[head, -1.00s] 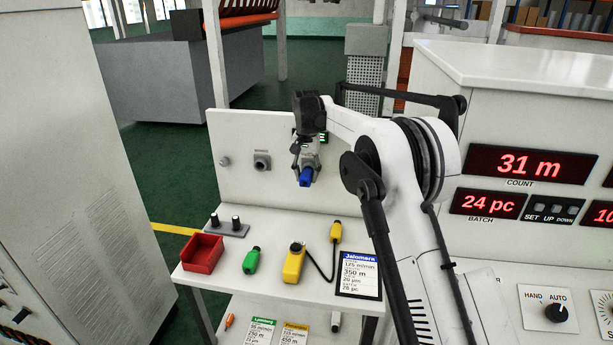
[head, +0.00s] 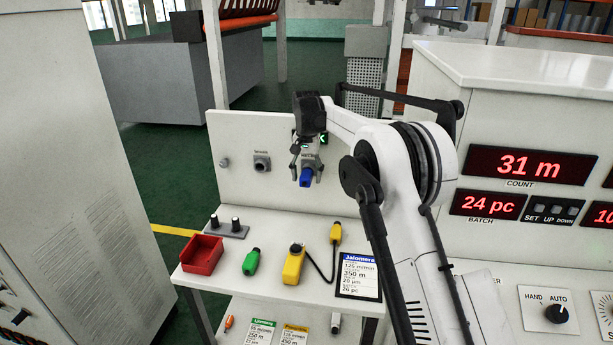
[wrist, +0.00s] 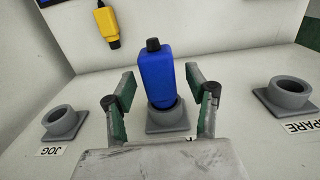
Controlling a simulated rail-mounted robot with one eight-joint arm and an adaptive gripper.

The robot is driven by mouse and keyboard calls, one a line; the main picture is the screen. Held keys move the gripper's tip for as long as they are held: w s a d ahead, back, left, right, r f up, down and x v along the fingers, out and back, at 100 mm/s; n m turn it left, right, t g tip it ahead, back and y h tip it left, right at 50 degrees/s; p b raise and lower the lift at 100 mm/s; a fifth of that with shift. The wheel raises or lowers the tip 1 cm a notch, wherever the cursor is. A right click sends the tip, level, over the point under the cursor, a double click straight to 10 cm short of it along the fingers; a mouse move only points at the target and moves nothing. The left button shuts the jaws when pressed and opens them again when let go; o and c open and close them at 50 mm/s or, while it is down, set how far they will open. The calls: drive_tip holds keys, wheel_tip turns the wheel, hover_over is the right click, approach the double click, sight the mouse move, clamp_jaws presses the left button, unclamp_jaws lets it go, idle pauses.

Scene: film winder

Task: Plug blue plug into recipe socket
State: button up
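The blue plug (wrist: 160,75) stands in the grey middle socket (wrist: 168,118) on the upright panel, its lower end inside the socket ring. In the head view the blue plug (head: 306,178) shows below my gripper. My gripper (wrist: 158,78) is open, with one green-padded finger on each side of the plug and a visible gap on both sides. The head view shows the spread fingers (head: 307,172) at the panel too. The middle socket's label is hidden, so I cannot read whether it is the recipe socket.
The JOG socket (wrist: 64,122) and SPARE socket (wrist: 288,94) flank the middle one, both empty. On the shelf are a red bin (head: 202,255), a green plug (head: 251,262), a yellow device (head: 293,264) with a cabled yellow plug (head: 335,234), and a Jalomera card (head: 358,275).

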wheel_tip(320, 180, up, 12)
idle(0.6)
drive_tip(key=shift+a, duration=0.15)
